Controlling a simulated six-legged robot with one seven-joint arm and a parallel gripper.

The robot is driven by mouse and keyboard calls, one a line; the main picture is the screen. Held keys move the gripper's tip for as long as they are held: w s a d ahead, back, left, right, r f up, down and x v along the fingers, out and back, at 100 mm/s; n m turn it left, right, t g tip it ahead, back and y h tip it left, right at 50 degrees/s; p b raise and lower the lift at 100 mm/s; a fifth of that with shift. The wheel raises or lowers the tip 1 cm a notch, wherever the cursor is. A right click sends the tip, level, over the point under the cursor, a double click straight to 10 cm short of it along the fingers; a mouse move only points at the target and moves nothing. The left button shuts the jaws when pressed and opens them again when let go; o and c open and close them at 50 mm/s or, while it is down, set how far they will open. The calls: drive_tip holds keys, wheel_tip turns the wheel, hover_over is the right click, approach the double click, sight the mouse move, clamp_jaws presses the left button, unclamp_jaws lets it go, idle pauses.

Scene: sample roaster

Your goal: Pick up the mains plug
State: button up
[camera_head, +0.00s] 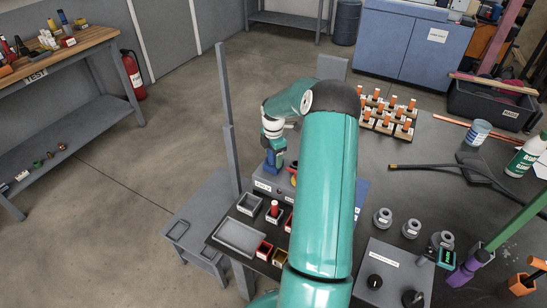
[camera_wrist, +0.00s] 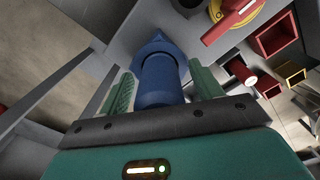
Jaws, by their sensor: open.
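The mains plug is most likely the blue cylinder with a wider collar in the wrist view (camera_wrist: 162,78). It stands between the two green fingers of my gripper (camera_wrist: 164,88), one on each side. My gripper is open, and I cannot tell whether either finger touches the plug. In the head view the blue plug (camera_head: 271,167) shows just below my gripper (camera_head: 273,148), at a grey labelled box (camera_head: 263,187). My arm hides part of that box. Whether the plug sits in a socket is not clear.
A red switch handle on a yellow disc (camera_wrist: 236,14) is close to the right of the plug. Small red boxes (camera_wrist: 277,38) and a grey tray (camera_head: 240,237) are nearby. A tall grey post (camera_head: 228,130) stands left of my gripper.

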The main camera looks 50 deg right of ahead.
drive_tip(key=c, duration=1.1)
drive_tip(key=shift+c, duration=0.5)
drive_tip(key=shift+r, duration=0.2)
